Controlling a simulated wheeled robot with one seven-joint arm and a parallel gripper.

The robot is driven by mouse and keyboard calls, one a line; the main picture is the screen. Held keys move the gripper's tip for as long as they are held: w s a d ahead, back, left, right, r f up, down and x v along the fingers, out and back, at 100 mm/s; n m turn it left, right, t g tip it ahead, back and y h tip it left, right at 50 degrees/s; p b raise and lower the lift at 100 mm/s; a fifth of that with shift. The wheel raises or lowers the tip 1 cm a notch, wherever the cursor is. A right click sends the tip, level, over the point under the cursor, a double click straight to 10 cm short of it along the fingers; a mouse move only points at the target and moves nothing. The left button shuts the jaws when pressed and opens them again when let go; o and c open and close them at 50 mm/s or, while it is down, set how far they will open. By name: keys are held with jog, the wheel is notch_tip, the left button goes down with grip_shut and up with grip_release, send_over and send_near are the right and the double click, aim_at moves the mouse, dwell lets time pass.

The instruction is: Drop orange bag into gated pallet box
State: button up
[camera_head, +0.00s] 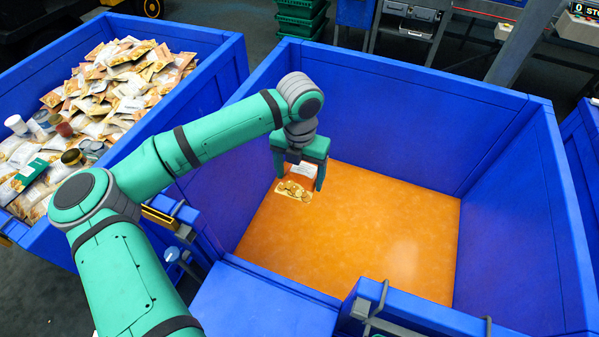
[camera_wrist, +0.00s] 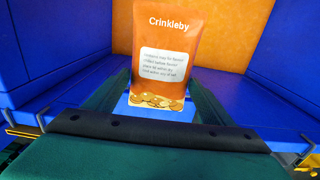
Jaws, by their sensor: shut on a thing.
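My gripper (camera_head: 301,182) is shut on an orange bag (camera_head: 294,192) and holds it inside the outline of the large blue pallet box (camera_head: 390,105). The bag has a white label and a picture of golden pieces. In the wrist view the bag (camera_wrist: 166,38) stands upright between my two fingers (camera_wrist: 158,98), with "Crinkleby" printed on it. The box has high blue walls and an orange floor (camera_head: 375,235), against which the bag blends in. The bag's height above the floor is hard to tell.
A second blue box (camera_head: 205,62) at the left is heaped with packaged food bags (camera_head: 120,75) and several jars or cans. A flat blue panel (camera_head: 265,302) lies at the box's near side, beside a blue front wall with a metal latch (camera_head: 372,310). The orange floor is otherwise clear.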

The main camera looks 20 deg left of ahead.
jog(key=o, duration=1.2)
notch_tip(320, 180, up, 11)
jog(key=shift+f, duration=0.15)
